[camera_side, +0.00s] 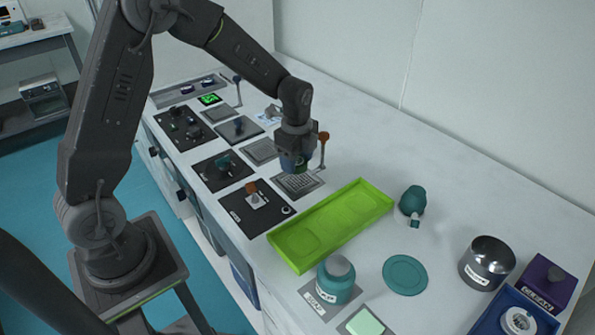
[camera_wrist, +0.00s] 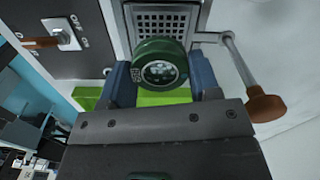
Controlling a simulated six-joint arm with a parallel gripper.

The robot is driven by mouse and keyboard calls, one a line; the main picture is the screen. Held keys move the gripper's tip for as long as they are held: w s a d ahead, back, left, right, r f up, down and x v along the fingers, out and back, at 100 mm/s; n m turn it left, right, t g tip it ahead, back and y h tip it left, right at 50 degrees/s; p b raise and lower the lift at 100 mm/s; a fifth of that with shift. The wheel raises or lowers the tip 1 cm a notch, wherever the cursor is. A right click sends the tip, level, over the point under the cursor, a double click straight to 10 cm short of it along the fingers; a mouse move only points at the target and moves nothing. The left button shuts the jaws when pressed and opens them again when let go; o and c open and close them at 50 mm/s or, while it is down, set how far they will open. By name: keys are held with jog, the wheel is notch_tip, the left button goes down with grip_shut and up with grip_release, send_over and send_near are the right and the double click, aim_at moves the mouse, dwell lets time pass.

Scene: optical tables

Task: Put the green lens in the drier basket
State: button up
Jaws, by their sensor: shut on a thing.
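The green lens (camera_wrist: 160,66) is a dark green ring with a clear middle, in the wrist view. My gripper (camera_wrist: 160,80) is shut on it, with one blue finger on each side. In the side view my gripper (camera_side: 294,163) is just above the drier basket (camera_side: 298,184), a grey perforated tray set in the table. The basket also shows in the wrist view (camera_wrist: 173,20), beyond the lens. A lever with an orange-brown knob (camera_side: 323,137) stands beside the basket; the knob also shows in the wrist view (camera_wrist: 267,108). The lens is mostly hidden by my fingers in the side view.
A lime-green tray (camera_side: 335,221) lies to the right of the basket. A black switch panel (camera_side: 257,206) is in front of it. A teal jar (camera_side: 336,280), a teal bottle (camera_side: 412,202) and a metal pot (camera_side: 487,262) stand farther right. The table behind is clear.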

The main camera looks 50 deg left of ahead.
aim_at(298, 181)
jog(key=shift+d+f, duration=0.1)
jog(key=shift+f, duration=1.95)
jog(key=shift+f, duration=0.15)
jog(key=o, duration=0.9)
jog(key=shift+o, duration=0.2)
